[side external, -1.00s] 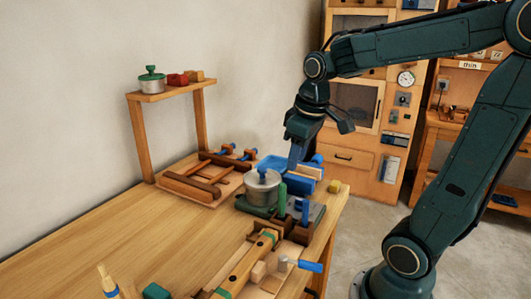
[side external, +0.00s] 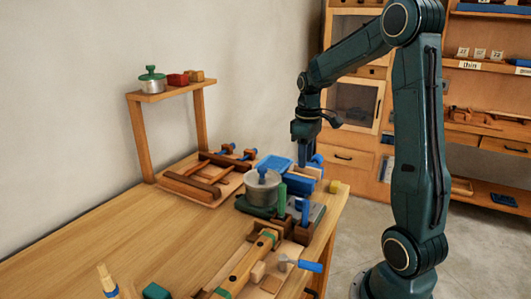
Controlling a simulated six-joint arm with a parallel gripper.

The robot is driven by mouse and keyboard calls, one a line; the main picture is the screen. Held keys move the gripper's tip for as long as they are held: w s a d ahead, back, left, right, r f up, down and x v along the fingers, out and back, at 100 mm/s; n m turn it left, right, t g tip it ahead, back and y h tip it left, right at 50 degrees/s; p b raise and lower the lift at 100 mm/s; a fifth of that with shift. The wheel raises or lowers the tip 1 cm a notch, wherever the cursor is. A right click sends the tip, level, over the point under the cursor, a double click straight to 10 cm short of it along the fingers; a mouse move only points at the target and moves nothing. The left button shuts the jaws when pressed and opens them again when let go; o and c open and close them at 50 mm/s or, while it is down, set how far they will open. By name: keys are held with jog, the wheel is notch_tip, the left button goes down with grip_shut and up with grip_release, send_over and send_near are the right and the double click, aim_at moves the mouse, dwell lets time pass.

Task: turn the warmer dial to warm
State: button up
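My gripper (side external: 304,163) points down behind and to the right of the pot, over or beside a blue box (side external: 300,184). Its fingertips are small and partly merge with the blue things there. I cannot tell whether they are open, or whether they touch anything.
A green upright piece (side external: 282,199) and a blue upright handle (side external: 305,212) stand close right of the pot. A wooden rack (side external: 203,181) lies to its left. A small yellow block (side external: 334,186) sits at the bench edge. The bench's left part (side external: 110,230) is clear.

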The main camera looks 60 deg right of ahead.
aim_at(302, 200)
jog(key=shift+f, duration=0.1)
notch_tip(302, 200, down, 14)
jog(key=shift+r, duration=0.25)
dwell(0.5)
grip_shut()
